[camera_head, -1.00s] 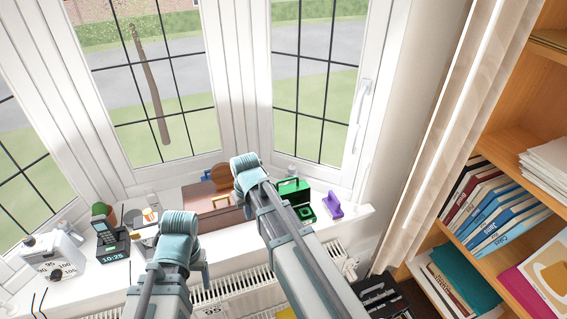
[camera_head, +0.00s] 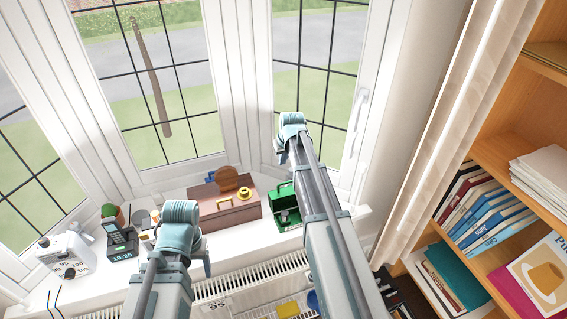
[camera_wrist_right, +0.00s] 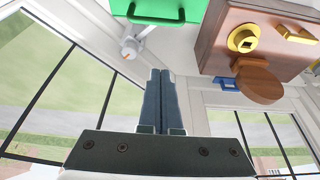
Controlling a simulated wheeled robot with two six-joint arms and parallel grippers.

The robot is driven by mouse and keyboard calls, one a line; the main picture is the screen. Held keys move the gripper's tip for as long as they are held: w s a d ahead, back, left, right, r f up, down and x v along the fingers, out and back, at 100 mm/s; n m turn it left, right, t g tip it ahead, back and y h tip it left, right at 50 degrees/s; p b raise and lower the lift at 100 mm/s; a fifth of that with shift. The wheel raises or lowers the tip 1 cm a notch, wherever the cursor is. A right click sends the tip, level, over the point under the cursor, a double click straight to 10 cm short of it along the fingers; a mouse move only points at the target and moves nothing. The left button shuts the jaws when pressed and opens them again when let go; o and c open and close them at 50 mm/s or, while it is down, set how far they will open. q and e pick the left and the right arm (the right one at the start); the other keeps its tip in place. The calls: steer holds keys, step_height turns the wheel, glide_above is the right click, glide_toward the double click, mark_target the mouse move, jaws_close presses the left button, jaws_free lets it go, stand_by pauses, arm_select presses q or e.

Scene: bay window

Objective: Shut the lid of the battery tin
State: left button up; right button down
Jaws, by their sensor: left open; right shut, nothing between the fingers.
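The green battery tin (camera_head: 272,203) stands on the sill at the right end, beside a brown wooden box. Its lid is raised at the back, with a green handle, and grey items show inside. The right wrist view shows a green face with its handle (camera_wrist_right: 150,17) at the top edge. My right gripper (camera_wrist_right: 160,73) is shut and empty, apart from the tin, on the window side of it. In the head view its arm (camera_head: 318,185) passes just right of the tin. My left gripper (camera_head: 190,235) is open, left of the wooden box; its fingertips are mostly hidden.
The wooden box (camera_head: 222,211) carries a yellow ring piece (camera_head: 244,193) and a brown disc (camera_head: 228,178). A phone dock (camera_head: 121,243), a plant pot (camera_head: 112,214) and a white appliance (camera_head: 67,254) stand at the left. Window panes rise behind the sill; a radiator is below.

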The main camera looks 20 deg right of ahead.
steer(key=b+x, duration=0.8)
steer(key=x, duration=0.1)
steer(key=p, duration=0.1)
glide_above(284, 188)
steer(key=shift+r, duration=0.45)
steer(key=shift+w, duration=0.1)
steer(key=shift+f, duration=0.1)
